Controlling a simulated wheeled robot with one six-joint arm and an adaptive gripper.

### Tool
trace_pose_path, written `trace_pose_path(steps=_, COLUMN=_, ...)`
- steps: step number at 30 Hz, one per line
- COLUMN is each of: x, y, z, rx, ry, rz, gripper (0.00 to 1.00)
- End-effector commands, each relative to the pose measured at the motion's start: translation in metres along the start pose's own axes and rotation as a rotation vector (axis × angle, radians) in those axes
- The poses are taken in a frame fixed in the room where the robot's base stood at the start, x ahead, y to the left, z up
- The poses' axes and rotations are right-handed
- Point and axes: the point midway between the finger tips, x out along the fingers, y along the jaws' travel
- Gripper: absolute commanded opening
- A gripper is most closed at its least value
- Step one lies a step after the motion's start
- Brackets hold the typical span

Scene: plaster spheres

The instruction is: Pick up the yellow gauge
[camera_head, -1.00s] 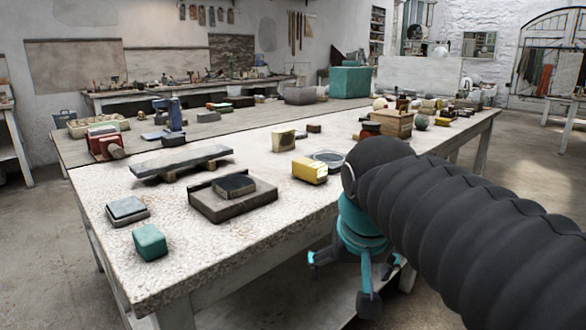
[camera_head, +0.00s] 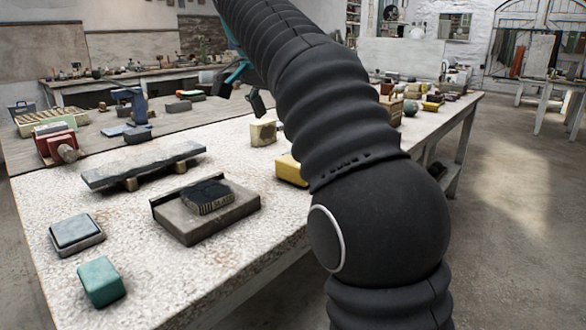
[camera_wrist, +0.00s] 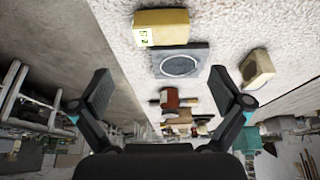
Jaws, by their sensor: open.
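The yellow gauge (camera_head: 290,171) is a yellow box on the speckled tabletop (camera_head: 90,195), its right part hidden behind my arm in the head view. In the wrist view the gauge (camera_wrist: 163,27) lies at the top, with a small pale display on its left end. My gripper (camera_head: 240,94) is raised over the table, beyond the gauge in the head picture, and is partly hidden by my arm. In the wrist view my gripper (camera_wrist: 161,90) has its two fingers wide apart with nothing held. The gauge is outside the fingers, above them in that picture.
A grey square with a round dish (camera_wrist: 180,63) lies beside the gauge. A cream block (camera_head: 263,132) stands nearby, and a dark block on a stone slab (camera_head: 208,222) lies to the left. A teal block (camera_head: 100,281) is near the front edge.

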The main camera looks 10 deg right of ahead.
Motion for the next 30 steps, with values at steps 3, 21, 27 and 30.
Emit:
trace_pose_path(steps=3, x=0.011, y=-0.001, z=0.003, rx=-0.004, ry=-0.001, rz=0.001, gripper=1.00)
trace_pose_path(steps=21, x=0.084, y=-0.002, z=0.002, rx=-0.005, ry=-0.001, rz=-0.002, gripper=1.00)
trace_pose_path(steps=27, x=0.110, y=-0.002, z=0.000, rx=-0.004, ry=-0.001, rz=-0.001, gripper=1.00)
trace_pose_path(steps=30, x=0.123, y=-0.002, z=0.000, rx=-0.004, ry=-0.001, rz=-0.001, gripper=1.00)
